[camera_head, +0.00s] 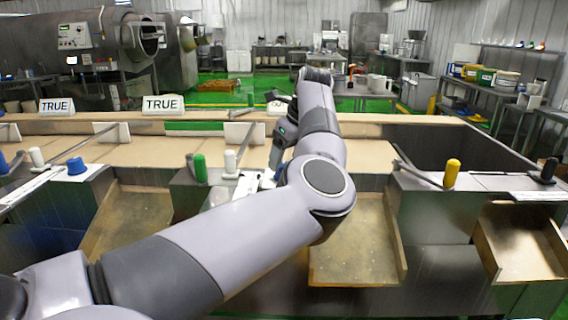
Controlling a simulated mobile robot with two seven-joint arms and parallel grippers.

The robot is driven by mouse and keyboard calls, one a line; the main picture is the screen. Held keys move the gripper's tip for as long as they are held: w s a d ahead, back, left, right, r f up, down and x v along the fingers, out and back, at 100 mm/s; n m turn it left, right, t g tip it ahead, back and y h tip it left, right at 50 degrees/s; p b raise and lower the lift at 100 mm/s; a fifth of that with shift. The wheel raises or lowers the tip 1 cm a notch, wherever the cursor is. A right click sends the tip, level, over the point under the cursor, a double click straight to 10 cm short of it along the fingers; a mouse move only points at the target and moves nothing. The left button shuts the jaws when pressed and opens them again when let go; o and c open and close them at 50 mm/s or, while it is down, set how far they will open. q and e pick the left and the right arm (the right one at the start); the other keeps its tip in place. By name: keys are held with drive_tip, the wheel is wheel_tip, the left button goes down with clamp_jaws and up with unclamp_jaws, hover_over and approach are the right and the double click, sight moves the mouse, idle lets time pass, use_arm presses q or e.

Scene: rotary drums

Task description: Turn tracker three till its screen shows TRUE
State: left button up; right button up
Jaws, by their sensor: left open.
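Two white screens reading TRUE stand on the back ledge, one at the far left (56,105) and one right of it (163,103). A third white screen (275,107) stands further right; my left arm and gripper hide most of it, so its word cannot be read. My left gripper (272,172) is open and points down near the counter, just right of a white peg (230,163) and a green peg (199,168). What lies between its fingers is hidden; I cannot tell whether it touches anything. My right gripper is out of view.
A blue knob (76,166), a yellow peg (452,173) and a black peg (546,170) stand along the counter. Open wooden chutes (130,215) slope down in front. My left arm covers the middle foreground. Large steel drums (95,50) stand at the back left.

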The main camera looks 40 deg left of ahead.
sight(283, 164)
use_arm(q)
drive_tip(key=shift+x, duration=1.65)
drive_tip(key=shift+r, duration=0.1)
drive_tip(key=c, duration=1.1)
drive_tip(key=shift+o, duration=0.2)
drive_tip(key=shift+a, duration=0.1)
